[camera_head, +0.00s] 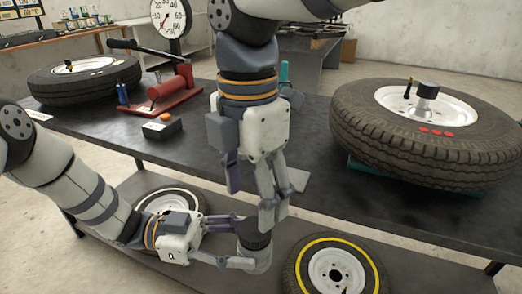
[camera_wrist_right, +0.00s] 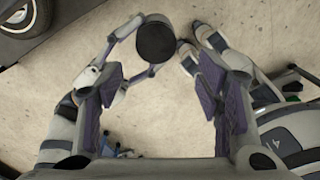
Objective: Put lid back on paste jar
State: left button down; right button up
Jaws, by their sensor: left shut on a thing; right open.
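A small grey jar (camera_head: 257,262) with a dark round top (camera_head: 254,241) is between the fingers of my left gripper (camera_head: 240,245), which is shut on it at the front of the bench. The dark round top also shows at the top of the right wrist view (camera_wrist_right: 156,42). I cannot tell whether it is the lid or the jar's dark mouth. My right gripper (camera_head: 254,196) points down just above the jar, its fingers open; the right fingertips overlap the jar's top in the head view. No separate lid is clearly visible.
A yellow-ringed wheel (camera_head: 337,272) lies on the lower shelf.

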aim_at(255, 228)
jog(key=n, duration=0.6)
jog(key=shift+w+r, duration=0.2)
jog(key=shift+r, duration=0.2)
jog(key=n, duration=0.3)
jog(key=shift+w+d+r+n, duration=0.1)
jog(key=shift+w+r+n, duration=0.1)
jog(key=shift+n, duration=0.1)
notch_tip(255, 228, down, 8)
jog(key=shift+s+f, duration=0.1)
